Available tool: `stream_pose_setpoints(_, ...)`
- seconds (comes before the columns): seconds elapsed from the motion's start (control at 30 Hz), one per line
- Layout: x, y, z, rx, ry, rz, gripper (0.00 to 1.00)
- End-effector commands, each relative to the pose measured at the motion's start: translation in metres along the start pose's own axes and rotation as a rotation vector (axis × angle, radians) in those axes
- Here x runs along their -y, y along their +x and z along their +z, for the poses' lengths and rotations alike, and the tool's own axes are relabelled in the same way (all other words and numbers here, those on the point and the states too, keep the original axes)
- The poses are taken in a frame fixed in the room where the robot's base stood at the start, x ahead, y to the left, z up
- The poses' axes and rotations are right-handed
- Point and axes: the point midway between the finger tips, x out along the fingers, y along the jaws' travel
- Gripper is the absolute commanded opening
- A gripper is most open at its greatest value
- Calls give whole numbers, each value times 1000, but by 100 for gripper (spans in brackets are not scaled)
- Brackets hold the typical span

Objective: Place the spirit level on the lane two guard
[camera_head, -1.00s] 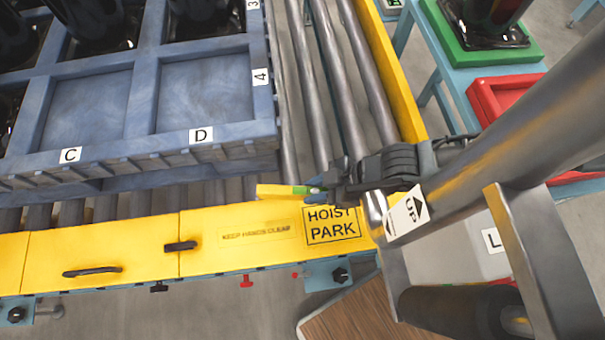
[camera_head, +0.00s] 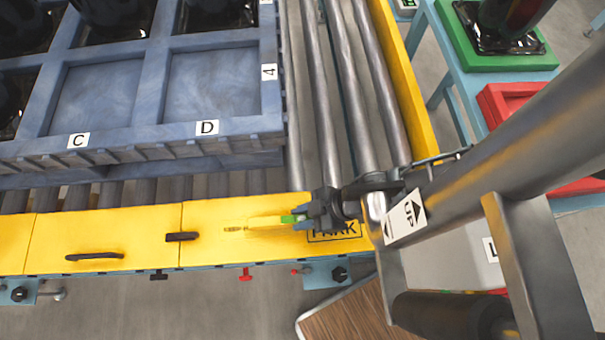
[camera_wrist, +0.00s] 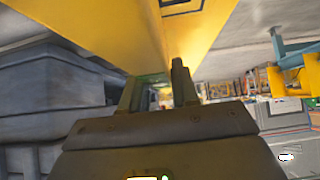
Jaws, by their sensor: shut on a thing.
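The spirit level is a short yellow bar (camera_head: 262,221) with a green part at its right end. My gripper (camera_head: 308,215) is shut on that green end, and the bar points left out of the jaws. The level lies over the yellow guard (camera_head: 105,228) along the front of the rollers, in front of its printed text. I cannot tell whether it touches the guard. In the wrist view my gripper (camera_wrist: 157,88) shows its two fingers, with yellow surfaces beyond them. My gripper partly hides the HOIST PARK marking (camera_head: 335,232). No lane number on the guard is readable.
A blue-grey pallet (camera_head: 165,139) with compartments marked C and D stands on the rollers (camera_head: 322,110) behind the guard. Black handles (camera_head: 94,256) stick up from the guard. A green tray (camera_head: 500,55) and a red tray (camera_head: 497,100) stand at the right.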

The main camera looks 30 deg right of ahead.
Motion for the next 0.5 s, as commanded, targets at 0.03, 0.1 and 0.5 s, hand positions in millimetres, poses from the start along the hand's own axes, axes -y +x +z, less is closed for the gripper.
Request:
stream_pose_setpoints(0.03,0,7,6,1,0,-1,0)
stream_pose_setpoints(0.1,0,12,12,1,0,-1,0)
stream_pose_setpoints(0.5,0,17,17,-1,0,0,0)
